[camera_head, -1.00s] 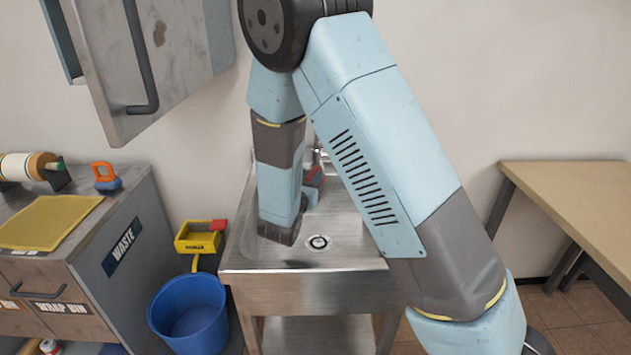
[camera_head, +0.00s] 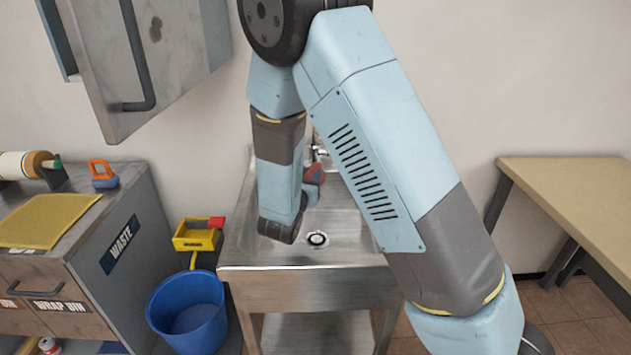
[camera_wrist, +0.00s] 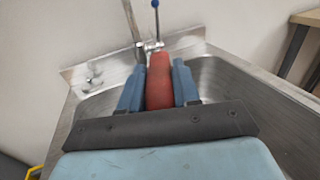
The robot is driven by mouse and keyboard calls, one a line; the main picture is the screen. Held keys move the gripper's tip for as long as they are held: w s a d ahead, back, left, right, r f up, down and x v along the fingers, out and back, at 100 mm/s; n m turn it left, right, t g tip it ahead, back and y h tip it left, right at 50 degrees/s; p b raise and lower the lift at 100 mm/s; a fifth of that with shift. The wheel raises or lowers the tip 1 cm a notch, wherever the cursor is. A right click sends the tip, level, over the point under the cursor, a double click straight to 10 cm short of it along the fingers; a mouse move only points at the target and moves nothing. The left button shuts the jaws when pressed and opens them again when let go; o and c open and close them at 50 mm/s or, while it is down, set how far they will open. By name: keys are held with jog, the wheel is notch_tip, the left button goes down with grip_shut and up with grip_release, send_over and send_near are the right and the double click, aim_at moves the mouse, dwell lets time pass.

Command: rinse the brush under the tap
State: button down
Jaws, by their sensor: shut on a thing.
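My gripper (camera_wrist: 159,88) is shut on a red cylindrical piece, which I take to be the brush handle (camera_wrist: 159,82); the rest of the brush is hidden. A bit of the red also shows in the head view (camera_head: 315,174), behind my arm. The gripper is over the steel sink (camera_head: 345,222), at its back part. The tap (camera_wrist: 141,40) rises at the sink's back edge, just beyond the red piece, with a blue-tipped lever (camera_wrist: 155,12) beside it. In the head view my arm hides most of the tap. I cannot tell whether water runs.
A blue bucket (camera_head: 188,312) and a yellow caddy (camera_head: 196,236) stand left of the sink. Further left is a grey cabinet (camera_head: 105,225) with a yellow mat (camera_head: 45,220). A wall cabinet (camera_head: 150,65) hangs upper left. A wooden table (camera_head: 580,195) is at right.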

jog(key=shift+w+a, duration=0.2)
jog(key=shift+a, duration=0.05)
jog(key=shift+s+d, duration=0.1)
jog(key=shift+d, duration=0.05)
jog(key=shift+s+d, duration=0.3)
dwell(0.3)
jog(key=s+a, duration=0.5)
jog(key=s, duration=0.1)
jog(key=shift+a, duration=0.2)
dwell(0.8)
dwell(1.2)
jog(key=s+a+r, duration=0.3)
jog(key=r, duration=0.1)
jog(key=shift+s+a, duration=0.15)
jog(key=shift+s, duration=0.2)
